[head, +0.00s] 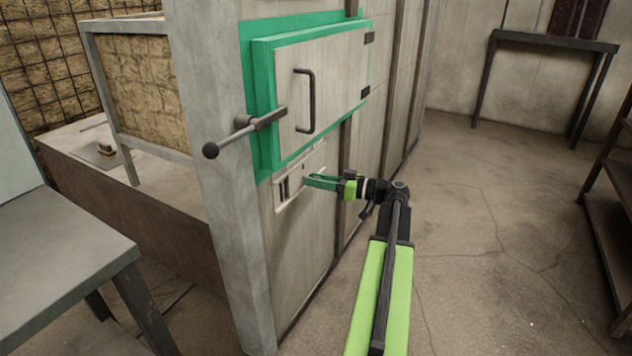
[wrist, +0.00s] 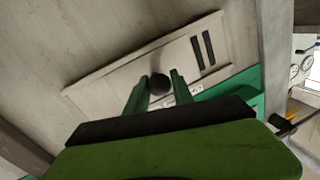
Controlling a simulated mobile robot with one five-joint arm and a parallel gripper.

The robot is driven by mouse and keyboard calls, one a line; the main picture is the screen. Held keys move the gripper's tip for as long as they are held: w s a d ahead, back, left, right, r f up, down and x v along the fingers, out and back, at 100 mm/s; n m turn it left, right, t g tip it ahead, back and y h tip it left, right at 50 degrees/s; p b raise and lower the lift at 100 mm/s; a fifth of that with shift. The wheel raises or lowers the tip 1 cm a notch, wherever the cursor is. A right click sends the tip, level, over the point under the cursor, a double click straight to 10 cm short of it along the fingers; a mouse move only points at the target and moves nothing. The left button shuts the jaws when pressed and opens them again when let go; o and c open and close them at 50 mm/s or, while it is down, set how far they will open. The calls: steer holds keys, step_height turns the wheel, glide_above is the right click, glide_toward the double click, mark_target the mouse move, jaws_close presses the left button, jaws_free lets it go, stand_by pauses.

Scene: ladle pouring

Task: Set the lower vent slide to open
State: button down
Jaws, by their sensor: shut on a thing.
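The lower vent slide is a pale plate (head: 292,199) set low in the wall under the green-framed door. Dark slots (head: 283,188) show at its left end in the head view. In the wrist view the plate (wrist: 225,35) runs slantwise, with two dark slots (wrist: 203,50) near its right end. A round dark knob (wrist: 159,83) stands out from it. My gripper (wrist: 157,88) has its green fingers on either side of the knob and is shut on it. In the head view my gripper (head: 308,181) reaches the plate from the right, and the knob is hidden there.
Above the vent is a door (head: 335,75) in a green frame, with a handle and a lever ending in a black ball (head: 211,150). A grey table (head: 60,260) stands at the left. A dark shelf (head: 612,200) stands at the right. The floor between is clear.

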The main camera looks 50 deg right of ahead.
mark_target(308, 172)
steer(key=d, duration=0.2)
steer(key=w+d, duration=0.1)
steer(key=d, duration=0.1)
steer(key=shift+r, duration=0.1)
steer(key=c, duration=1.1)
jaws_free()
steer(key=shift+a, duration=0.1)
steer(key=v, duration=1.7)
steer(key=shift+s, duration=0.25)
